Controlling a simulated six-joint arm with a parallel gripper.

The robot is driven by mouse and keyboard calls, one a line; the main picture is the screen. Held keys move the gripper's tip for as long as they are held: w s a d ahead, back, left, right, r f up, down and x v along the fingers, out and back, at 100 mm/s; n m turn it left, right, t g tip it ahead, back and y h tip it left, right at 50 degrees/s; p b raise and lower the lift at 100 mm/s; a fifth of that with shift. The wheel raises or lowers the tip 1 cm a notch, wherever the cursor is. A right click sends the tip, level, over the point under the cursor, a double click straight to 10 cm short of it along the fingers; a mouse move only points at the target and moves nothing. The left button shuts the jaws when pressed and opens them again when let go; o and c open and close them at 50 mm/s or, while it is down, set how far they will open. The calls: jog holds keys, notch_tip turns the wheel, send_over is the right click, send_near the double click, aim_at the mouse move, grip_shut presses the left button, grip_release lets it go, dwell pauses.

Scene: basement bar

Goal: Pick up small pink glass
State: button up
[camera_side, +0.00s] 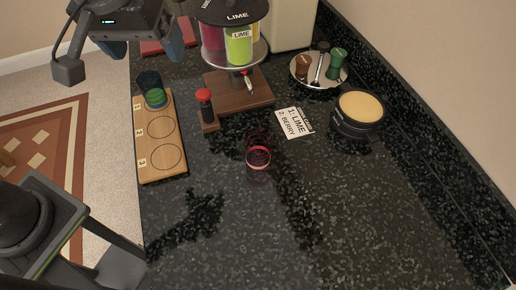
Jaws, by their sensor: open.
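The small pink glass (258,164) stands on the dark speckled counter near the middle of the view. It is see-through, with a bright pink rim, and a dark reddish patch shows just behind it; I cannot tell whether that is its shadow or another glass. My gripper (142,43) is at the upper left, above the counter's left edge. It is open and empty, well away from the glass, and partly cut off by the top of the view.
A wooden board (160,170) with numbered circles holds a blue-green glass (152,91) at its far circle. A drink dispenser (238,45), red-capped bottle (206,104), label card (294,122), round tin (358,112) and tray (302,77) stand behind. The front counter is clear.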

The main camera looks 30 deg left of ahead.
jog(key=d+f+n+y, duration=0.1)
jog(key=d+f+n, duration=0.15)
jog(key=d, duration=0.65)
jog(key=d+f+n+y, duration=0.1)
jog(key=d+f, duration=0.2)
jog(key=d, duration=0.6)
send_near(258, 138)
jog(key=s, duration=0.1)
jog(key=shift+x, duration=3)
jog(key=shift+s+d, duration=0.1)
